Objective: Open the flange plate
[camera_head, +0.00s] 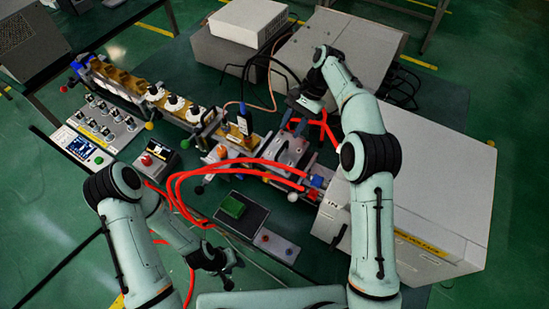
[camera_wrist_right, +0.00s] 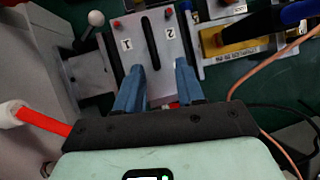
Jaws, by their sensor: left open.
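The flange plate appears to be the grey metal plate marked 1 and 2, with a dark slot and red knobs, in the right wrist view (camera_wrist_right: 151,48). In the head view my right gripper (camera_head: 297,112) is above the plate's far side. My left gripper (camera_head: 226,272) is open and empty, low at the front left.
Red hoses (camera_head: 200,172) loop across the front of the line. A large grey cabinet (camera_head: 445,170) stands right, with a white box (camera_head: 245,22) at the back. A white-tipped lever (camera_wrist_right: 96,18) is beside the plate.

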